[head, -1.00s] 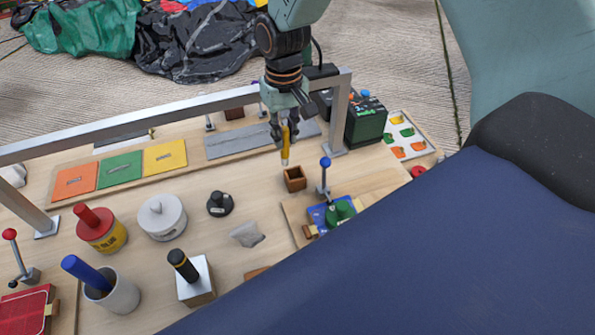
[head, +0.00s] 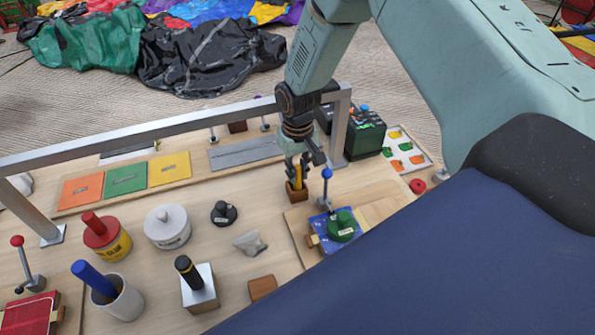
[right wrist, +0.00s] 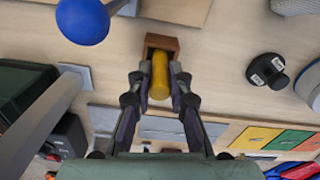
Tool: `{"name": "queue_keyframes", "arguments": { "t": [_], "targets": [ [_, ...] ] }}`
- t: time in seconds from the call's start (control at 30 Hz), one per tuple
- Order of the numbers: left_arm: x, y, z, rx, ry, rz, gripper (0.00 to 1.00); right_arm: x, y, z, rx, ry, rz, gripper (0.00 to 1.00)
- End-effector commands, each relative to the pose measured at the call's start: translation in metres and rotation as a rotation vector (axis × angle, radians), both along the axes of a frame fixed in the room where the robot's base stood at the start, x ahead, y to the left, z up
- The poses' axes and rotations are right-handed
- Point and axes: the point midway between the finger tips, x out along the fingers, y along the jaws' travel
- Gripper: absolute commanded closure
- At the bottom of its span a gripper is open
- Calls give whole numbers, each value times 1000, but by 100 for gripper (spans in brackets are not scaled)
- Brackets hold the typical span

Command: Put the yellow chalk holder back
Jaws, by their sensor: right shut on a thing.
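The yellow chalk holder (head: 298,176) is upright between the fingers of my right gripper (head: 301,170). Its lower end is in or just at the mouth of a small brown wooden block holder (head: 297,195); the fingers partly hide this. In the right wrist view, the yellow chalk holder (right wrist: 159,76) lies between both fingertips of the right gripper (right wrist: 159,84), in front of the wooden block (right wrist: 161,42). The right gripper is shut on it. My left gripper is not in view.
A metal frame bar (head: 150,131) crosses behind.

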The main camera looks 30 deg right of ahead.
Motion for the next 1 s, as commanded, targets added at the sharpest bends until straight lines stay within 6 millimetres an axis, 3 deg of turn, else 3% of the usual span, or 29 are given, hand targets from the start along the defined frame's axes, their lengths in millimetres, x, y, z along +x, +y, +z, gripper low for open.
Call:
{"name": "queue_keyframes", "arguments": {
  "t": [0.17, 0.2, 0.47, 0.77, 0.87, 1.0],
  "targets": [
    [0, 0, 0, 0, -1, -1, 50, 1, 0, -2, 0, -2, 0, 100],
    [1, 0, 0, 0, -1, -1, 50, 1, 0, -2, 0, -2, 0, 81],
    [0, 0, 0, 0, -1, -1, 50, 0, 0, -2, 0, -2, 0, 59],
    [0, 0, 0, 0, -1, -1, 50, 1, 0, 0, 0, -2, 0, 59],
    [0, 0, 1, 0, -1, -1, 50, 1, 0, 7, 0, -3, 0, 59],
    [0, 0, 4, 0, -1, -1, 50, 1, 0, 32, 1, -6, -1, 59]
  ]
}}
